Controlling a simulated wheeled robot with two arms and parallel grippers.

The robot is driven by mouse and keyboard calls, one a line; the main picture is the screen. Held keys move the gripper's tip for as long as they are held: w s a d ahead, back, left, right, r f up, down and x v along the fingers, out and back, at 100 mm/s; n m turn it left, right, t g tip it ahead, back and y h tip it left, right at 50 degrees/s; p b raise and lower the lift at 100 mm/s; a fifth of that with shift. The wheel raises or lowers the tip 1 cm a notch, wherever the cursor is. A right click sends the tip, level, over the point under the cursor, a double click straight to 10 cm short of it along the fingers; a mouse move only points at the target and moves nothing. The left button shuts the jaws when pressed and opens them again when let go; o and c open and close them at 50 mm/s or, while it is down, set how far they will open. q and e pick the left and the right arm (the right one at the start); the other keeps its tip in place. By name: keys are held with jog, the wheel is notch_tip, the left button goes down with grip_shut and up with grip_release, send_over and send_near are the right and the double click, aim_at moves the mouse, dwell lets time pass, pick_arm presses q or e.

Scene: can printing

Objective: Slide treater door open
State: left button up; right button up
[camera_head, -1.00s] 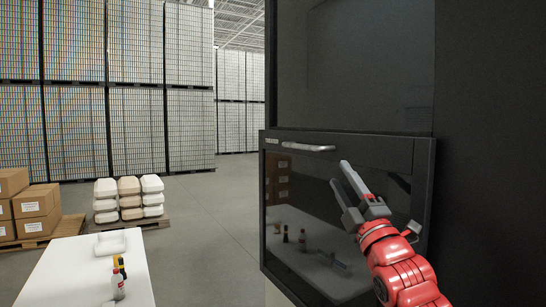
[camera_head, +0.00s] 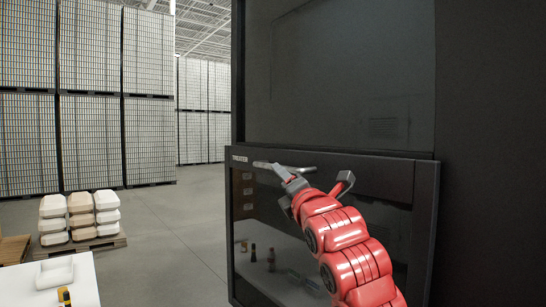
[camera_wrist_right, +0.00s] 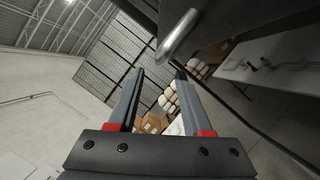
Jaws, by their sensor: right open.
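The treater is a tall black cabinet on the right of the head view, and its door (camera_head: 290,235) is a dark glass panel in a black frame. A silver bar handle (camera_head: 262,165) sits at the door's top left edge. My right gripper (camera_head: 316,178) is open and empty, right at the handle and partly in front of it. In the right wrist view the handle (camera_wrist_right: 178,36) lies just beyond the open fingertips (camera_wrist_right: 158,72), slightly to the right, and is not between the fingers. The door looks shut. My left gripper is out of view.
A white table (camera_head: 75,285) with small bottles stands at the lower left. Behind it are a pallet (camera_head: 85,245) with stacked containers and tall stacks of cans (camera_head: 90,140). The grey floor (camera_head: 185,240) left of the treater is clear.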

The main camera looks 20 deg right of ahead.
jog(key=p+x, duration=0.1)
jog(key=x, duration=0.2)
jog(key=p+x, duration=0.1)
jog(key=x, duration=0.2)
jog(key=shift+s+r, duration=0.1)
jog(key=shift+r, duration=0.15)
jog(key=shift+w+p, duration=0.4)
jog(key=shift+w, duration=0.3)
grip_shut()
dwell(0.5)
